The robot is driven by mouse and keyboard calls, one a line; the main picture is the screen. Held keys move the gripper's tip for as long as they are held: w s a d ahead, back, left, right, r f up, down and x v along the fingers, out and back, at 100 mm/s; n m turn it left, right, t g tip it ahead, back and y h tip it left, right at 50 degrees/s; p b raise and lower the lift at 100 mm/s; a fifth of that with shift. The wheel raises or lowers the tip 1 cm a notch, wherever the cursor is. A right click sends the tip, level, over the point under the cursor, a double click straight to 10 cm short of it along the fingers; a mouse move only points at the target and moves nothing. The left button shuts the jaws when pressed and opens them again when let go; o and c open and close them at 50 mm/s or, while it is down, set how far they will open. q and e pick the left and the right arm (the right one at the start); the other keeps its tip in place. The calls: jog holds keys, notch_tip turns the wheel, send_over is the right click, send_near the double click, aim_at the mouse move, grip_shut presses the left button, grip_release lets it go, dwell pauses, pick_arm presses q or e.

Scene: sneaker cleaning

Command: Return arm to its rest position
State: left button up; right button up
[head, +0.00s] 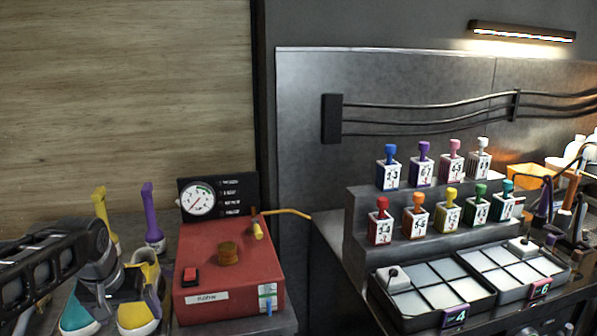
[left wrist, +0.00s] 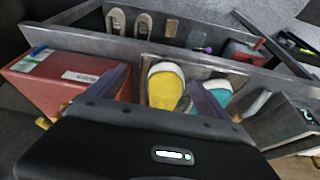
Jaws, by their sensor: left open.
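My left arm comes in from the left in the head view, with my left gripper (head: 100,290) low over the pair of sneakers. One sneaker has a yellow toe (head: 138,317) and the other a teal toe (head: 78,316). In the left wrist view the yellow toe (left wrist: 165,88) and the teal toe (left wrist: 216,92) show beyond the dark gripper body. The gripper is open, and I see nothing held in it. The arm and gripper hide part of the sneakers. My right gripper is not in view.
A red machine (head: 228,262) with a gauge (head: 199,200) stands right of the sneakers. A yellow brush (head: 101,212) and a purple brush (head: 150,228) stand behind them.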

pick_arm(q)
jog(key=s+d+f+g+h, duration=0.15)
jog(key=d+f, duration=0.35)
jog(key=f, duration=0.5)
jog(key=s+d+f+m+h, duration=0.1)
jog(key=s+d+f, duration=0.1)
jog(key=d+f, duration=0.6)
jog(key=s+d+f+g+h, duration=0.1)
jog(key=d+f, duration=0.2)
jog(key=f, duration=0.9)
jog(key=s+d+f+g+h, duration=0.1)
jog(key=s+d+f, duration=0.35)
jog(key=s, duration=0.35)
jog(key=s+d+f+n, duration=0.1)
jog(key=s+d+f, duration=0.35)
jog(key=s, duration=0.25)
jog(key=s+d+f+g+h, duration=0.1)
jog(key=s+d+f, duration=0.35)
jog(key=s, duration=0.35)
jog(key=shift+m+t, duration=0.55)
jog(key=shift+m, duration=0.25)
jog(key=w, duration=0.1)
jog(key=w+d+r, duration=0.1)
jog(key=w+d, duration=0.1)
jog(key=shift+r, duration=0.35)
jog(key=shift+w, duration=0.1)
